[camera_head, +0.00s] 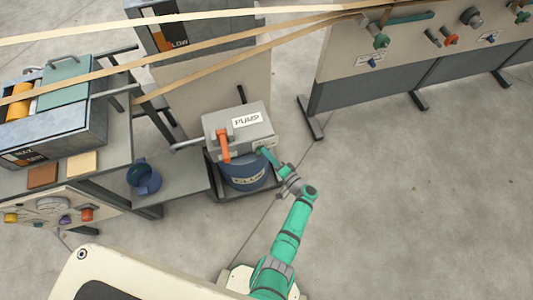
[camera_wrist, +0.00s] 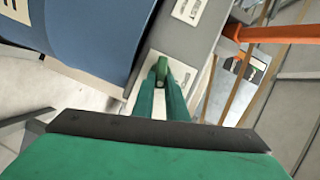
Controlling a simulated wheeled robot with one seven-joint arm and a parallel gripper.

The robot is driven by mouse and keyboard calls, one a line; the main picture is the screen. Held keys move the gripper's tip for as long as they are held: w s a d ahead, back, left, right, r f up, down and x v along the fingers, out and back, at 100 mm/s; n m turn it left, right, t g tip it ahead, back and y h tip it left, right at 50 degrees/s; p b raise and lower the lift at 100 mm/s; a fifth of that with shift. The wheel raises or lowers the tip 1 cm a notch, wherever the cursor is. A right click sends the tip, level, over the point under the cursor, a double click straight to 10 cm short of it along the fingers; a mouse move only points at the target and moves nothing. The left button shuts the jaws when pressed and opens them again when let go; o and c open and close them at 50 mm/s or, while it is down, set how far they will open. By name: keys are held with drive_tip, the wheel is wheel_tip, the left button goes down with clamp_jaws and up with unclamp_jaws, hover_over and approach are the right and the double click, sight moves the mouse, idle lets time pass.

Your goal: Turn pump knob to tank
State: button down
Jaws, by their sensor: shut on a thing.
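The grey pump box (camera_head: 240,135) with its white PUMP label stands on a blue drum (camera_head: 243,174) in the middle of the head view. In the wrist view, a small green pump knob (camera_wrist: 161,67) sits on a white plate (camera_wrist: 185,72) on the grey box face. My gripper (camera_wrist: 162,85) has its two green fingers shut on this knob. In the head view my gripper (camera_head: 266,154) meets the lower right side of the box, and the knob cannot be told apart from the fingers there. The knob's exact pointing direction is unclear.
An orange handle (camera_head: 223,145) is on the box's front; it also shows in the wrist view (camera_wrist: 270,34). A blue pitcher (camera_head: 144,177) stands on a low shelf at left. Tan bands (camera_head: 180,47) cross overhead. The floor at right is clear.

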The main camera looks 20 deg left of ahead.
drive_tip(key=m, duration=0.2)
drive_tip(key=y, duration=0.1)
drive_tip(key=shift+w+a+f+m, duration=0.15)
drive_tip(key=shift+a+f+m, duration=0.1)
drive_tip(key=shift+m, duration=0.15)
drive_tip(key=shift+a, duration=0.1)
drive_tip(key=c, duration=1.8)
unclamp_jaws()
drive_tip(key=shift+o, duration=0.2)
drive_tip(key=shift+d, duration=0.3)
